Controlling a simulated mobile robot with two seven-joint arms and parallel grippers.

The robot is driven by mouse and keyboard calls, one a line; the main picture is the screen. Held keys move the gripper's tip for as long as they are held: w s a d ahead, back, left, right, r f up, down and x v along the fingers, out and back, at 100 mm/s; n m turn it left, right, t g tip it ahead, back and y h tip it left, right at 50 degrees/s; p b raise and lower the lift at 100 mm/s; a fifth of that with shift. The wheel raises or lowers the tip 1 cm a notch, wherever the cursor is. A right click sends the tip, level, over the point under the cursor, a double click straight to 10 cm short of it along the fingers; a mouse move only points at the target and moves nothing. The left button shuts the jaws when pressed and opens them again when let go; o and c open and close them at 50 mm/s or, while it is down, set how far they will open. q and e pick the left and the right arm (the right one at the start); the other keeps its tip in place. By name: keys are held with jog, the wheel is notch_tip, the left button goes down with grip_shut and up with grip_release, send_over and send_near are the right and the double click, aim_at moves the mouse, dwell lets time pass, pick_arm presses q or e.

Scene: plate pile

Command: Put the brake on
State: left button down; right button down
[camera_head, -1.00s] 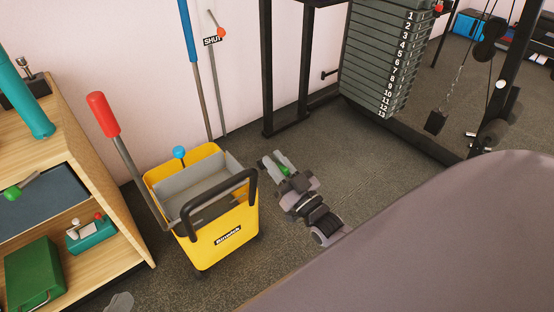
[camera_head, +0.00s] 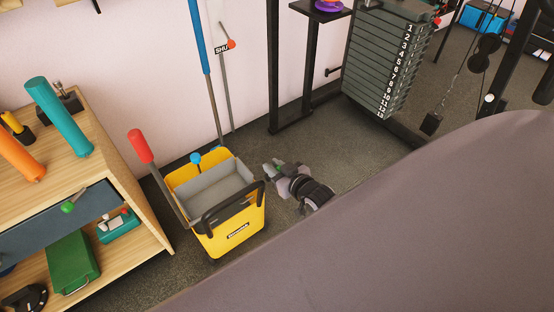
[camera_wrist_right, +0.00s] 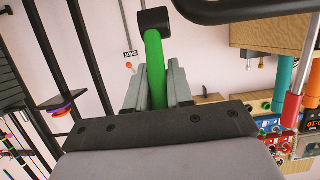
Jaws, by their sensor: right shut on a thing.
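A yellow mop bucket (camera_head: 243,229) stands on the floor in the head view. It has a grey wringer, a red-gripped lever (camera_head: 140,146), a blue knob (camera_head: 195,158) and a black handle. My right gripper (camera_head: 269,169) is low, just right of the bucket. In the right wrist view, my right gripper (camera_wrist_right: 155,85) is shut on a green bar (camera_wrist_right: 154,52) with a black end. A little green shows between the fingers in the head view. Where the bar joins the bucket is hidden. My left gripper is not in view.
A wooden shelf unit (camera_head: 150,203) with coloured items stands left of the bucket. A weight stack (camera_head: 384,60) stands at the back right. My grey body covers the lower right.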

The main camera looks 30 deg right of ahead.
jog(key=shift+w+r+g+p, duration=0.5)
jog(key=shift+g+p, duration=0.3)
jog(key=shift+p, duration=0.25)
jog(key=shift+w+g+p, duration=0.25)
jog(key=shift+g+p, duration=0.1)
jog(key=shift+g, duration=0.05)
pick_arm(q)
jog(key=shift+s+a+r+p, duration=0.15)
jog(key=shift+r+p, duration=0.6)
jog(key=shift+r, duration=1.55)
pick_arm(e)
jog(key=shift+w+a+f+g+h, duration=0.15)
jog(key=shift+w+g, duration=0.1)
jog(key=shift+g, duration=0.3)
jog(key=shift+w+d+f+g+h, duration=0.1)
jog(key=shift+w+g, duration=0.15)
jog(key=shift+g, duration=0.25)
jog(key=shift+w+a+f+g+h, duration=0.15)
jog(key=shift+w+g, duration=0.1)
jog(key=shift+g, duration=0.3)
jog(key=shift+d, duration=0.1)
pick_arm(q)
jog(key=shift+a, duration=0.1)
pick_arm(e)
jog(key=c, duration=1.1)
grip_release()
jog(key=shift+f, duration=0.1)
